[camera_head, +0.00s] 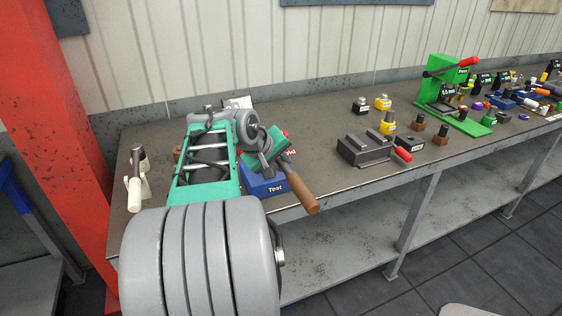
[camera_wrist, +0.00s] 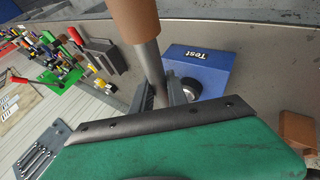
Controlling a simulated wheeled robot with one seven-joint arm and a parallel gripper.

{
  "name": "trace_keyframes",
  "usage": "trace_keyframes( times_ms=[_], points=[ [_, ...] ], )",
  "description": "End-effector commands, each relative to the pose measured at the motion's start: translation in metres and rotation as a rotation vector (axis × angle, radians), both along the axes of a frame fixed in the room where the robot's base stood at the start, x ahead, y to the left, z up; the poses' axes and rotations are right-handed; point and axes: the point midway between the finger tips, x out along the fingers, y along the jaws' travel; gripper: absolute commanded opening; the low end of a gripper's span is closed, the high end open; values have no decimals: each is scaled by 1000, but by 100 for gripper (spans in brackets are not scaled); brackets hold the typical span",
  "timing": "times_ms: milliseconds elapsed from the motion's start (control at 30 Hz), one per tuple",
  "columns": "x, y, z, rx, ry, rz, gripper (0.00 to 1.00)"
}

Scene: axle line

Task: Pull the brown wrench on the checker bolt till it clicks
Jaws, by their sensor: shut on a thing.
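The brown wrench has a brown handle (camera_head: 302,193) and a grey shaft. In the head view the handle slants down to the right, past the bench's front edge. The wrist view shows its grey shaft (camera_wrist: 149,62) running down between the dark fingers of my gripper (camera_wrist: 160,97), which is shut on it. The blue checker (camera_head: 270,188), labelled "Test", sits on the bench beside and under my gripper; it also shows in the wrist view (camera_wrist: 212,68). A dark round part with a pale centre (camera_wrist: 190,88) shows at the checker. My gripper hides the wrench head and its seat on the bolt.
A cream-handled tool (camera_head: 135,190) lies at the bench's left end. A dark grey block (camera_head: 365,150) and a red-handled tool (camera_head: 403,154) are to the right. A green press (camera_head: 445,90) stands farther right. Bare bench (camera_head: 335,185) lies right of the checker.

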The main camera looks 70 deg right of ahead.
Motion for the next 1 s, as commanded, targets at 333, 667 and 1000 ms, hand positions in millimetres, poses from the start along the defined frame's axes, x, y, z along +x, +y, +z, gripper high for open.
trace_keyframes(
  times_ms=[333, 667, 1000],
  points=[
    [0, -1, -5, -4, -2, 0, 0],
    [0, 0, -14, -4, -2, 0, 0],
    [0, 0, -24, -3, -1, 0, 0]
  ],
)
